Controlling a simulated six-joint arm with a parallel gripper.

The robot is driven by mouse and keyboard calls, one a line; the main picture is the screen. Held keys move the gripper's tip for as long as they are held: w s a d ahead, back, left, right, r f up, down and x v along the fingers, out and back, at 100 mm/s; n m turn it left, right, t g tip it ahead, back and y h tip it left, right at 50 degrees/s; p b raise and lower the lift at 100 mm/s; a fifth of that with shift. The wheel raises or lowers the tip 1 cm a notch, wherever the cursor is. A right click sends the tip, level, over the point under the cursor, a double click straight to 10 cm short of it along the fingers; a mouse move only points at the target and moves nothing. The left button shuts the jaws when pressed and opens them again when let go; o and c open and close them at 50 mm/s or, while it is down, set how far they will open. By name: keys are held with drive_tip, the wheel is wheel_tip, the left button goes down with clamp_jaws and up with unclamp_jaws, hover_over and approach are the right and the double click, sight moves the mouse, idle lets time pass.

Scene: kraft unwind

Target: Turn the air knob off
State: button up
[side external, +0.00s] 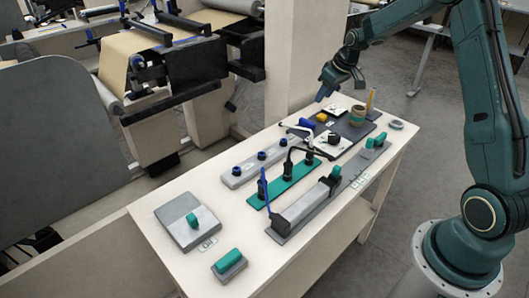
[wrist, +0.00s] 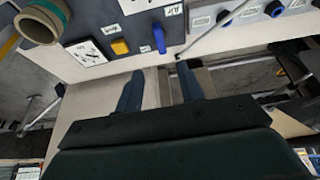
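A blue lever-shaped knob (wrist: 158,38) stands on the dark panel (wrist: 193,41) at the top of the wrist view. A small white label (wrist: 173,13) beside it seems to read AIR upside down. The knob's long side runs nearly up and down in that view. The knob also shows in the side view (side external: 308,124). My gripper (wrist: 159,84) is open and empty, its two dark blue fingers apart below the knob in the wrist view. In the side view my gripper (side external: 324,95) hangs above the far end of the table, apart from the knob.
A yellow knob (wrist: 120,46) sits close beside the blue one. A tan and green cup-like ring (wrist: 40,21) stands on the panel. A white strip with blue knobs (side external: 237,176), a green strip (side external: 285,187) and a grey box (side external: 187,220) share the table.

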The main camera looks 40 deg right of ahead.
sight(308, 121)
drive_tip(key=shift+w+f, duration=0.1)
drive_tip(key=shift+f, duration=0.05)
drive_tip(key=shift+x, duration=6.7)
clamp_jaws()
